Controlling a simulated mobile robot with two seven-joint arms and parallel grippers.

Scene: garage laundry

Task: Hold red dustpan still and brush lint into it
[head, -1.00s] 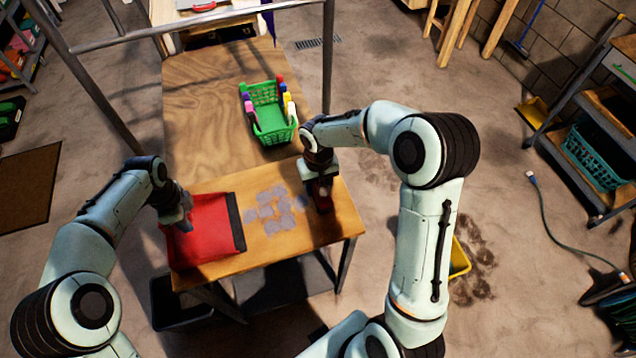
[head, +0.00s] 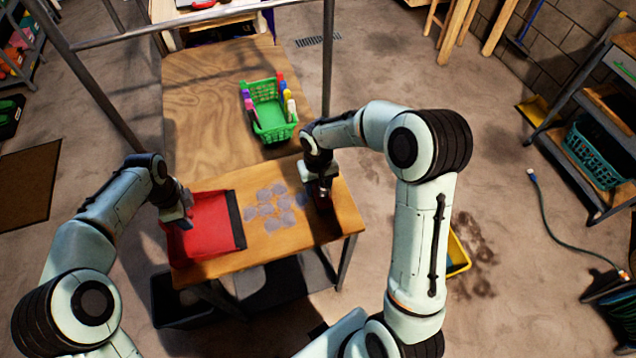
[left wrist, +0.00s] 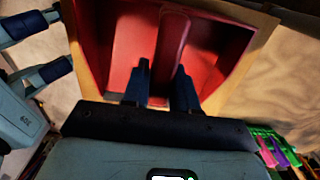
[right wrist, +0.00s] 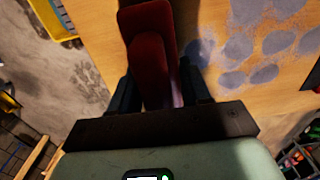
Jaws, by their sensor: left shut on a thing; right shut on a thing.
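The red dustpan (head: 208,228) lies on the near left part of the wooden table, its dark lip facing right towards the lint. My left gripper (head: 184,212) is shut on the dustpan's handle, as the left wrist view (left wrist: 165,90) shows. Several grey lint patches (head: 270,206) lie flat on the table between the dustpan and the brush. My right gripper (head: 319,186) is shut on a red brush (right wrist: 148,50) at the right of the lint. The brush's underside is hidden. The dustpan's inside looks empty.
A green basket (head: 270,118) with coloured bottles or pegs along its sides stands further back on the table (head: 205,100). A dark bin (head: 175,305) is below the table. A yellow container (head: 458,255) stands on the floor at right.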

